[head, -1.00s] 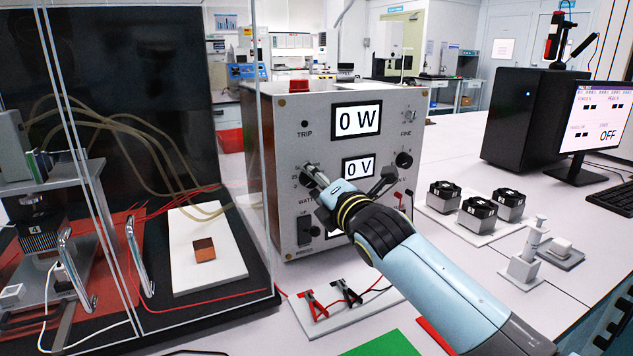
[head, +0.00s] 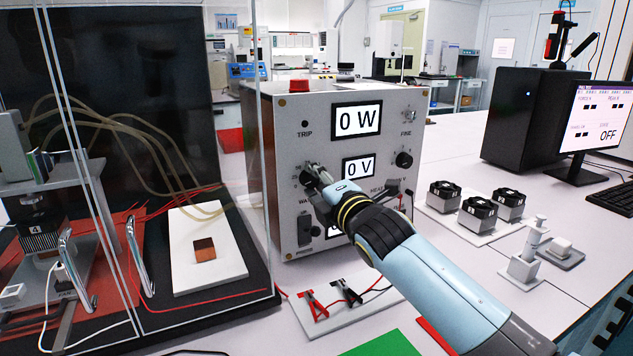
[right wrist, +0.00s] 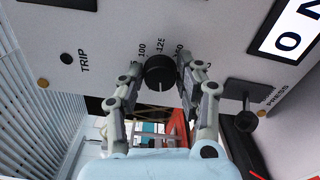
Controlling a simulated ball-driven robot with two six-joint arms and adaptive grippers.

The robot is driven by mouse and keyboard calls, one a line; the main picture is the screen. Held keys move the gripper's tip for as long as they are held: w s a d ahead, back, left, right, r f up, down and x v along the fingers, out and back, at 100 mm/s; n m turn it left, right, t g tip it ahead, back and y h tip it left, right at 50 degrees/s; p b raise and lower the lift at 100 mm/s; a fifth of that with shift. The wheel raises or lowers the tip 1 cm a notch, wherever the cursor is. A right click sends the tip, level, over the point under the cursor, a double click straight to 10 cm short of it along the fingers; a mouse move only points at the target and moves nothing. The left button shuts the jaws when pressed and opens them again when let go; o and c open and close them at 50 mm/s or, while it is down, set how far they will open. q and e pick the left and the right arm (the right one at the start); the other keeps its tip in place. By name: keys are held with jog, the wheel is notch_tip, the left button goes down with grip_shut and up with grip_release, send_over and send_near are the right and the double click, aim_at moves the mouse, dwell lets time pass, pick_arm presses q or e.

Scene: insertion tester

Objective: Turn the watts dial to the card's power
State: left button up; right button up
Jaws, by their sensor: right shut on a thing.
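The watts dial (right wrist: 159,72) is a black round knob on the grey power supply (head: 285,120). In the right wrist view the numbers 100 and 125 and part of another show beside it, and a pale line marks its face. My right gripper (right wrist: 165,83) has a finger on each side of the dial and is shut on it. In the head view the right gripper (head: 316,176) covers most of the dial. The displays read 0 W (head: 357,121) and 0 V (head: 358,168). I cannot make out a power card. My left gripper is not in view.
Red and black clips (head: 345,291) lie on a white plate in front. A clear-walled enclosure stands left. A monitor (head: 600,115) reads OFF.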

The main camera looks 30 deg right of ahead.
jog(key=m, duration=0.3)
jog(key=shift+f+m, duration=0.15)
jog(key=shift+m, duration=0.25)
jog(key=m+b, duration=0.1)
jog(key=m, duration=0.2)
jog(key=shift+f+m, duration=0.1)
jog(key=shift+m, duration=0.2)
jog(key=m+b, duration=0.1)
jog(key=m, duration=0.2)
jog(key=shift+f+m, duration=0.1)
jog(key=shift+m, duration=0.2)
jog(key=m, duration=0.3)
jog(key=shift+a+m+b, duration=0.1)
jog(key=shift+m+b, duration=0.2)
jog(key=shift+b, duration=0.05)
jog(key=m, duration=0.3)
jog(key=shift+f+m+b, duration=0.1)
jog(key=shift+m+b, duration=0.2)
jog(key=shift+b, duration=0.1)
jog(key=m, duration=0.3)
jog(key=shift+a+m+b, duration=0.15)
jog(key=shift+m+b, duration=0.2)
jog(key=shift+m, duration=0.05)
jog(key=m+b, duration=0.1)
jog(key=m, duration=0.5)
jog(key=shift+a, duration=0.1)
jog(key=shift+m, duration=0.4)
